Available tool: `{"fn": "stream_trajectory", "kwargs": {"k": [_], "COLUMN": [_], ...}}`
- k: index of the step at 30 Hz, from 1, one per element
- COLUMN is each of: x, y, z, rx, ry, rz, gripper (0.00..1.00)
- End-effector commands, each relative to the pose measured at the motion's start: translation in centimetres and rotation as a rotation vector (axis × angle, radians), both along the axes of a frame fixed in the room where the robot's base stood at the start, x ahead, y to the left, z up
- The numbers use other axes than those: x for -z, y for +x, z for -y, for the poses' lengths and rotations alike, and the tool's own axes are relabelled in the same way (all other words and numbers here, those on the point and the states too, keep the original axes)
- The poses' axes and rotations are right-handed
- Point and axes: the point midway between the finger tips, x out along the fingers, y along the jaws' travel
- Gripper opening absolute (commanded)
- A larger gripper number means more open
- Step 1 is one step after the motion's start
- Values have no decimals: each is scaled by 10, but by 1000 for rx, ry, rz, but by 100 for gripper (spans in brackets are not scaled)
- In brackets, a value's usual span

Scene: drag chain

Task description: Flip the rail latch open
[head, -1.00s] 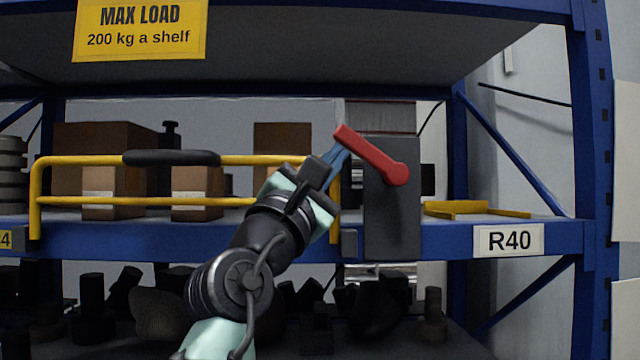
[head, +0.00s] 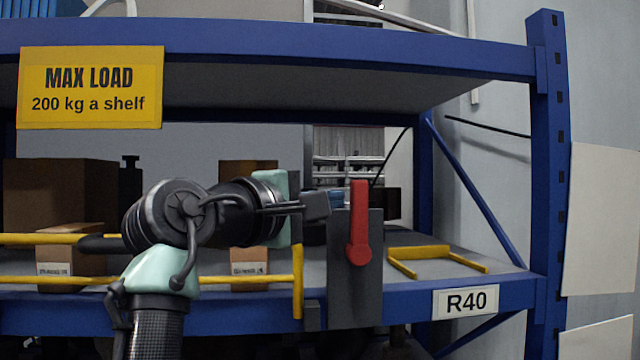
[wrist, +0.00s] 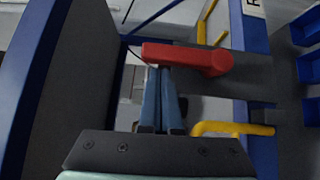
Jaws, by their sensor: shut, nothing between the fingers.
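The red latch lever (head: 359,222) is mounted on a dark grey plate (head: 352,290) at the front of the shelf. In the head view it points straight up from its round pivot. My gripper (head: 340,198) is at the lever's left side, near its upper part, with its blue fingers shut and empty. In the wrist view the blue fingertips (wrist: 160,72) reach the free end of the red lever (wrist: 185,57) and appear to touch it. The yellow rail (head: 297,275) ends just left of the plate.
A blue shelf beam (head: 400,302) with an R40 label (head: 466,302) runs below the latch. A yellow bracket (head: 440,258) lies on the shelf at right. Cardboard boxes (head: 70,190) stand behind the rail. The upper shelf (head: 280,50) hangs above my arm.

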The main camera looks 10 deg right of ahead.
Motion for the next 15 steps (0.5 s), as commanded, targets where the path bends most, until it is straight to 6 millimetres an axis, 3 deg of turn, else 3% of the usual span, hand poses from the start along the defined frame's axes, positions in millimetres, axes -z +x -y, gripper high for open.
{"fn": "stream_trajectory", "kwargs": {"k": [15], "x": [-3], "y": [0], "z": [8], "rx": [0], "ry": [93], "rz": [-1], "gripper": [0]}}
